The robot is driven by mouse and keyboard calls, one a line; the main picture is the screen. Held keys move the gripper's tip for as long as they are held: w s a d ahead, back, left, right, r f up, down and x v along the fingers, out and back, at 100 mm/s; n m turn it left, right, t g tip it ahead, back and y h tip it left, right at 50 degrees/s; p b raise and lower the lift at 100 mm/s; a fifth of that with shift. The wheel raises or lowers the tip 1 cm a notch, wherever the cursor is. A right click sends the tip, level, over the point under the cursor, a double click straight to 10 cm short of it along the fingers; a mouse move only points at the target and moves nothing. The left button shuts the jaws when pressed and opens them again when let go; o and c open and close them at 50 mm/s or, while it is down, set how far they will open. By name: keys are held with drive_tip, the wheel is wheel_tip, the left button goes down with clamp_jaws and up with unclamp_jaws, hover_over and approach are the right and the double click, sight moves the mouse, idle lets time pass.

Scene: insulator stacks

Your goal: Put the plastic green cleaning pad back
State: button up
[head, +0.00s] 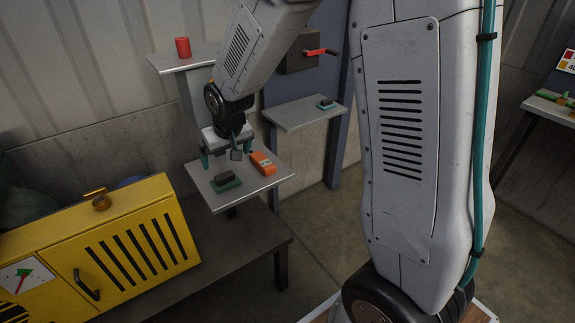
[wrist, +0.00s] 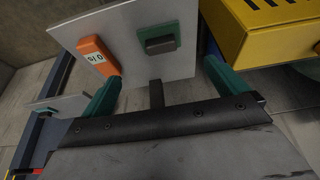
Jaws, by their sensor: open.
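A green pad with a dark block on top (head: 226,182) lies on the near grey platform, close to its front left edge. It also shows in the wrist view (wrist: 159,42), flat on the platform between and beyond my fingertips. A smaller-looking green pad with a dark top (head: 326,104) lies on the grey shelf further right. My gripper (head: 228,156) hangs above the near platform, behind the first pad. Its teal fingers are apart in the wrist view (wrist: 163,72), with nothing between them. Neither pad is touched, as far as I can see.
An orange device (head: 263,163) lies on the near platform (head: 262,184), right of the pad. A yellow slotted cabinet (head: 120,245) stands at left. A red cylinder (head: 183,47) is on the upper shelf. The right shelf (head: 290,115) is mostly bare.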

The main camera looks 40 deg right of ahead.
drive_tip(key=s+d+r+g, duration=0.1)
drive_tip(key=s+r, duration=0.5)
drive_tip(key=s, duration=0.2)
drive_tip(key=s+d+r, duration=0.1)
drive_tip(key=s+r, duration=0.5)
drive_tip(key=s, duration=0.2)
drive_tip(key=s+d+r+g, duration=0.1)
drive_tip(key=s+r+g, duration=0.1)
drive_tip(key=s, duration=1.5)
drive_tip(key=shift+r, duration=0.35)
drive_tip(key=shift+c, duration=0.4)
